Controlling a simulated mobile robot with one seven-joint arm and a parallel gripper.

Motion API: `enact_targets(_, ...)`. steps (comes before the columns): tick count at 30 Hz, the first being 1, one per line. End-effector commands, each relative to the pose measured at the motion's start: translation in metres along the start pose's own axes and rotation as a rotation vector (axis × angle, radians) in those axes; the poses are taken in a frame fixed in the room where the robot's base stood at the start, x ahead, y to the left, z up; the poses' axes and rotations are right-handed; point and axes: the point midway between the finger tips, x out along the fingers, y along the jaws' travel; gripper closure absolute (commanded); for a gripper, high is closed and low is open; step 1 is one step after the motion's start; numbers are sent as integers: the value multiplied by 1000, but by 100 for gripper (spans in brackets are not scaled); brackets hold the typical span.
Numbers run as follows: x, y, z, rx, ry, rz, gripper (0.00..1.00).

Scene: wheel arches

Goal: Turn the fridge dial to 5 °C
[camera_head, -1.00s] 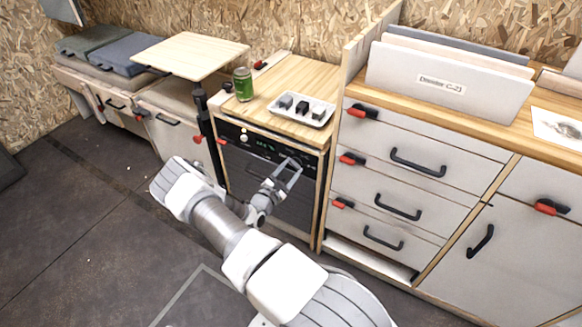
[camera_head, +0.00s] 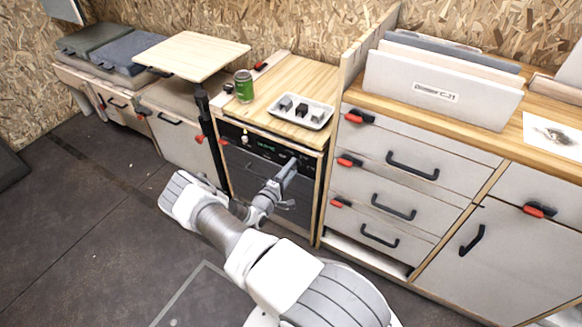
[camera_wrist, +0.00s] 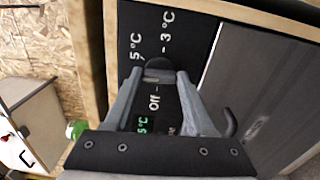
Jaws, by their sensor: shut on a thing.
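The fridge (camera_head: 262,180) is a dark-fronted unit under the wooden counter, with a black control panel (camera_head: 265,146) along its top. In the wrist view the dial (camera_wrist: 158,63) is a dark round knob on that panel, ringed by white labels "5 °C" (camera_wrist: 136,48), "-3 °C" (camera_wrist: 167,35) and "Off" (camera_wrist: 154,98). My gripper (camera_wrist: 160,75) is shut on the dial, one finger on each side. My gripper also shows against the right part of the panel in the head view (camera_head: 292,163). The dial's pointer cannot be made out. A green display (camera_wrist: 143,125) is partly covered.
A drawer unit (camera_head: 400,190) stands to the right. A small raised table (camera_head: 191,54) is at the left. The floor (camera_head: 90,230) at the left is clear.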

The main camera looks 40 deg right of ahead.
Motion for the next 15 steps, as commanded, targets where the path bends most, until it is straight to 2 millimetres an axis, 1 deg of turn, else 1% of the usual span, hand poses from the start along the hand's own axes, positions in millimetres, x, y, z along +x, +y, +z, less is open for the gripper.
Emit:
enact_targets(6,-1,1,-1,200,2,-3,100)
enact_targets(15,-1,0,0,427,1,-2,100)
